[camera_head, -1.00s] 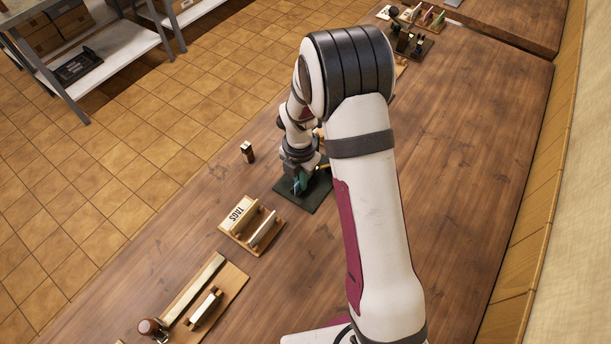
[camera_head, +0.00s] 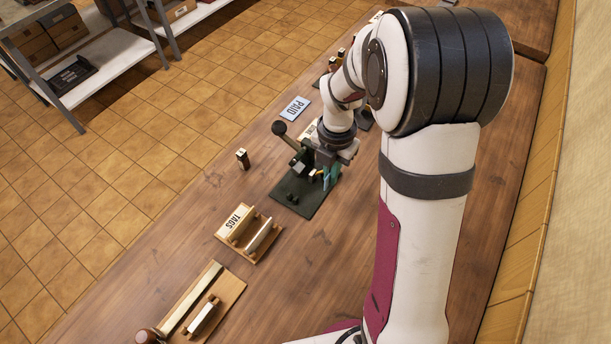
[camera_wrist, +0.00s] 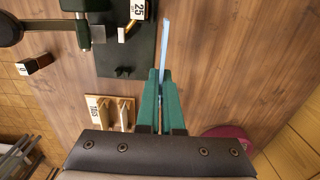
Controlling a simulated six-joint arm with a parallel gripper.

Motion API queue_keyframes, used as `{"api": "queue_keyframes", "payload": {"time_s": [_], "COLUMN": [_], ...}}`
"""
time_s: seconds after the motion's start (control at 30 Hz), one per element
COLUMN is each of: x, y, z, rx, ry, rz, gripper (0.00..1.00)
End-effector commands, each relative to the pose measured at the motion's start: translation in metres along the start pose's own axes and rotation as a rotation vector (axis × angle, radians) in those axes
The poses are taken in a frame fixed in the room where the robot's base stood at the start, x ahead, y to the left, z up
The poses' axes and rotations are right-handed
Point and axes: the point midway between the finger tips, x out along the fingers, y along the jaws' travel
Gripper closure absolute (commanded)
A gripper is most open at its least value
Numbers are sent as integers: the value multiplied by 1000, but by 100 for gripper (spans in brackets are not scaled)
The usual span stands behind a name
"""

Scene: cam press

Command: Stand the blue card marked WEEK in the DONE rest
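My gripper (camera_head: 329,178) has green fingers and is above the bench, beside the right edge of the press's dark base. In the wrist view the fingers (camera_wrist: 160,75) are close together on a thin pale blue card (camera_wrist: 164,45), seen nearly edge-on and sticking out beyond the tips. Its marking cannot be read from this angle. The dark green press (camera_head: 298,190) with its black-knobbed lever stands left of the gripper; it also shows in the wrist view (camera_wrist: 115,62). I cannot make out a rest marked DONE; my arm hides part of the bench.
A wooden rest labelled TAGS (camera_head: 235,222) stands nearer on the bench. A pale blue PAID plate (camera_head: 295,108) lies beyond the press. A small block (camera_head: 243,158) stands near the left edge. A long wooden holder (camera_head: 215,295) is at the front. The right bench surface is largely clear.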

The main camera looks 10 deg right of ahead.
Motion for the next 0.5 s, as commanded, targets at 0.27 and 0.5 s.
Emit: {"api": "queue_keyframes", "payload": {"time_s": [0.27, 0.5], "x": [-22, -13], "y": [-32, 16], "z": [18, 85], "rx": [1, -5], "ry": [0, 0], "rz": [0, -4], "gripper": [100, 100]}}
